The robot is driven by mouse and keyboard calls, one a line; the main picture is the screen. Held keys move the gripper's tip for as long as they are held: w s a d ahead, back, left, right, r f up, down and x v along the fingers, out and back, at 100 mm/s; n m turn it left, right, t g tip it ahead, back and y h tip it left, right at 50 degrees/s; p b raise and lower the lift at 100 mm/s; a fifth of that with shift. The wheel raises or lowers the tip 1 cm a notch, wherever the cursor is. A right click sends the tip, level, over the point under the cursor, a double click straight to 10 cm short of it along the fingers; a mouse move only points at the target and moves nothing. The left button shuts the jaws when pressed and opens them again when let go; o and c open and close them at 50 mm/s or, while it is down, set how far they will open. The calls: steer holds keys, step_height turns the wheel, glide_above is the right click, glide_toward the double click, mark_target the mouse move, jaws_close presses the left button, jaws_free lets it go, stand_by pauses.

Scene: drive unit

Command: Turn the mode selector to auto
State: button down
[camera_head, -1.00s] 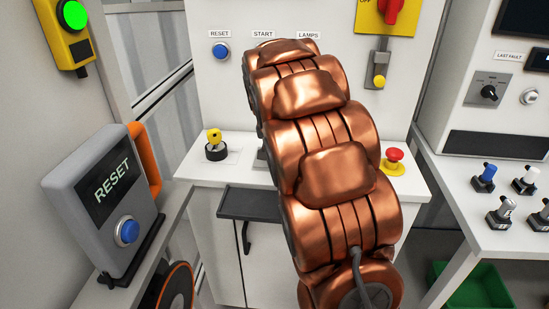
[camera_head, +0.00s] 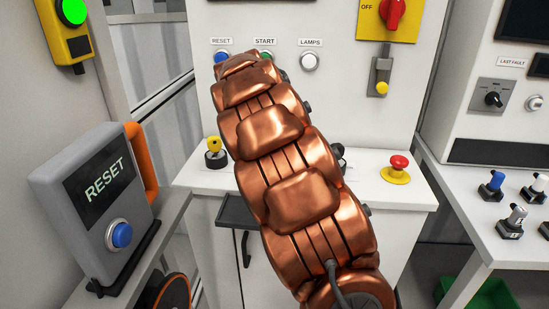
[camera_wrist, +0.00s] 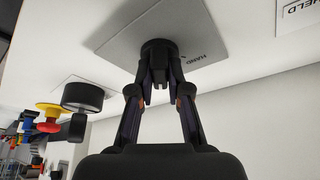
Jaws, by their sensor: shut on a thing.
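In the wrist view, the mode selector (camera_wrist: 158,48) is a round black knob on a grey plate (camera_wrist: 125,40) that reads HAND on one side. My gripper (camera_wrist: 160,82) has both fingers closed in around the selector's black handle. The fingers hide part of it, and I cannot read which way its pointer is set. No auto label is readable. In the head view, my copper arm reaches up to the white panel and hides both my gripper and this selector.
A black round knob (camera_wrist: 82,97) is near my fingers in the wrist view. A red emergency stop (camera_head: 399,163) is right of my arm, and a yellow-topped control (camera_head: 214,146) left. The grey RESET box (camera_head: 95,215) stands at left. Another selector (camera_head: 493,98) is under LAST FAULT.

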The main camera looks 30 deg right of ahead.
stand_by(0.3)
steer(key=c, duration=1.1)
jaws_free()
steer(key=shift+r, duration=0.1)
steer(key=v, duration=1.2)
steer(key=shift+a, duration=0.1)
steer(key=s+a+f+n+g+y+p, duration=0.1)
steer(key=s+a+f+n+p, duration=0.2)
steer(key=s, duration=0.9)
steer(key=s+a+f+n+g+y+p, duration=0.1)
steer(key=s+a+f+n+p, duration=0.1)
steer(key=s+a+n, duration=0.5)
steer(key=s+a+f+n+y+p, duration=0.2)
steer(key=s+a, duration=0.7)
steer(key=s, duration=0.9)
step_height(320, 180, down, 2)
steer(key=shift+a+f+n+g+p, duration=0.15)
steer(key=shift+n+g+p, duration=0.45)
steer(key=shift+n, duration=1)
